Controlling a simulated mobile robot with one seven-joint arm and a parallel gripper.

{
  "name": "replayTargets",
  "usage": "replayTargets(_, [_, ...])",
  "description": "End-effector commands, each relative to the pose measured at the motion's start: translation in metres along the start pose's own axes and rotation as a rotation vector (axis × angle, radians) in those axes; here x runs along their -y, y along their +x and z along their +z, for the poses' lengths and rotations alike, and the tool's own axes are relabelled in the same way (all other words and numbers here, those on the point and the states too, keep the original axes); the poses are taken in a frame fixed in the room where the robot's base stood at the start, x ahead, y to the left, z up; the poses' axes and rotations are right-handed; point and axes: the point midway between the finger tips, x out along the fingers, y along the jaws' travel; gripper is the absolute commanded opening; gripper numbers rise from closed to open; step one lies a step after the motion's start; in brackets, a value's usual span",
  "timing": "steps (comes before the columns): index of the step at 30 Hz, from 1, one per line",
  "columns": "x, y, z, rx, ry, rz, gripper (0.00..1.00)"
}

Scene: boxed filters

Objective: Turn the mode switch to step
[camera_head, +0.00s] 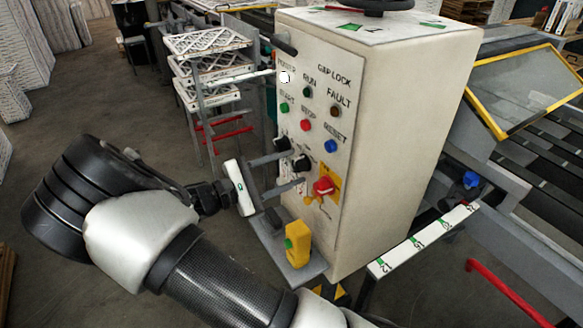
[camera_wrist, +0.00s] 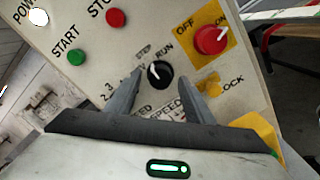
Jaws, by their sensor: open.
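The mode switch (camera_wrist: 159,74) is a round black knob with a white pointer mark, on the pale panel of a control box (camera_head: 400,120). STEP and RUN labels stand above it in the wrist view. The mark points upward toward those labels; which one exactly I cannot tell. In the head view the knob (camera_head: 302,163) sits left of the red switch. My gripper (camera_wrist: 163,68) is open, its two fingers on either side of the knob, apart from it in the wrist view. In the head view my gripper (camera_head: 293,169) reaches the panel from the left.
A red OFF/ON switch (camera_wrist: 210,39) on a yellow plate is right of the fingers. Another black knob (camera_head: 283,143) is close by on the left. START (camera_wrist: 76,57) and STOP (camera_wrist: 116,17) buttons lie above. A yellow block (camera_head: 298,245) stands on a ledge below.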

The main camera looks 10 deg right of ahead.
Motion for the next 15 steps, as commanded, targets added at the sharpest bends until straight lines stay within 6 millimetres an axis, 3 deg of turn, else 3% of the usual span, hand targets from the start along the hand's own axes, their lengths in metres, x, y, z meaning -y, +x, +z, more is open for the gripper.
replayTargets(15, [0.000,-0.120,-0.001,-0.004,0.000,0.002,0.48])
